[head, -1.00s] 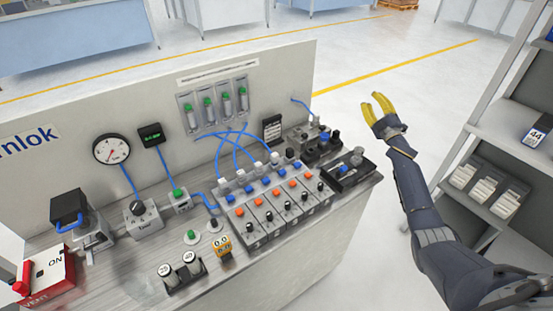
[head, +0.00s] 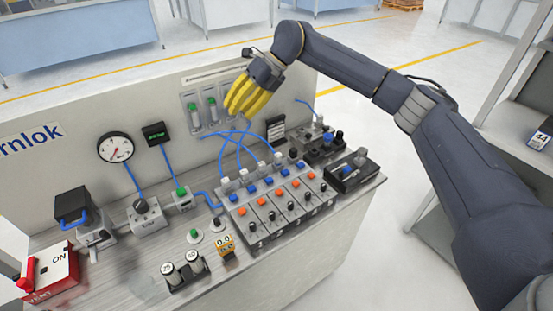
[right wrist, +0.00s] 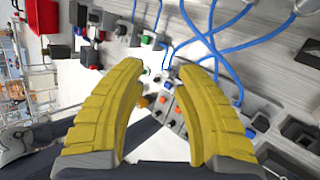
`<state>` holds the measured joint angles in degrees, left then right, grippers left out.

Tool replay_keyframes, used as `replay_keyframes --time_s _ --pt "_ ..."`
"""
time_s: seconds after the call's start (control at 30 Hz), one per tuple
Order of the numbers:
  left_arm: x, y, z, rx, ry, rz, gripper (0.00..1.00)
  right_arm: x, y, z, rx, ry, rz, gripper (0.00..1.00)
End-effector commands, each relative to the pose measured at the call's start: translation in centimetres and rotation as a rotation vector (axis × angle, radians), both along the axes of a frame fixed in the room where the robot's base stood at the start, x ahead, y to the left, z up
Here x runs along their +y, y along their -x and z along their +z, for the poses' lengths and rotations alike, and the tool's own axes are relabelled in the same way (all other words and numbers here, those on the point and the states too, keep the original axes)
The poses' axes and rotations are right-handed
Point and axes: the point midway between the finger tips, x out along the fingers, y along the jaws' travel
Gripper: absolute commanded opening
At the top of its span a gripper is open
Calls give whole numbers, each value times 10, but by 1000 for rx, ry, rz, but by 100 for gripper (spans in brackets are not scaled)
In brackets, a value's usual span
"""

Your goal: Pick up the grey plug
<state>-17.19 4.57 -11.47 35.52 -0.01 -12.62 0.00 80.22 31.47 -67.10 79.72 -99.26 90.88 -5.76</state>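A small dark grey plug (head: 216,223) stands on a pale round base at the bench's front, beside a green-topped plug (head: 194,235). Another grey rounded piece (head: 360,158) sits on a black block at the right end; I cannot tell for sure which one is the grey plug. My right gripper (head: 240,106) is above the rear of the bench, in front of the back panel and far from both. In the right wrist view its yellow fingers (right wrist: 158,78) are spread with nothing between them. My left gripper is not in view.
A manifold (head: 275,205) with blue, orange and black knobs fills the bench's middle. Blue hoses (head: 226,150) loop behind it, under my right gripper. A gauge (head: 115,148) and a red box (head: 52,268) are at the left.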

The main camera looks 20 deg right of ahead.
Motion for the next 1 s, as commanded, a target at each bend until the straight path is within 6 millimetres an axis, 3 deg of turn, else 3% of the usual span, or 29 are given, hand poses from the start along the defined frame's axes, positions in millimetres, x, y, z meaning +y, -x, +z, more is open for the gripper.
replay_keyframes --time_s 0.2,0.4,0.5,0.67,1.0 --pt "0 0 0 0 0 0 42 -52 17 -18 12 414 -17 32" --pt "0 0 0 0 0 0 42 -94 23 -20 19 639 -71 32" --pt "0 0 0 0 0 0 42 -105 24 -20 21 695 -89 32" --pt "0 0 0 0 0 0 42 -112 26 -30 26 727 -100 32" --pt "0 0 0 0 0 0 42 -111 26 -90 28 725 -98 32"
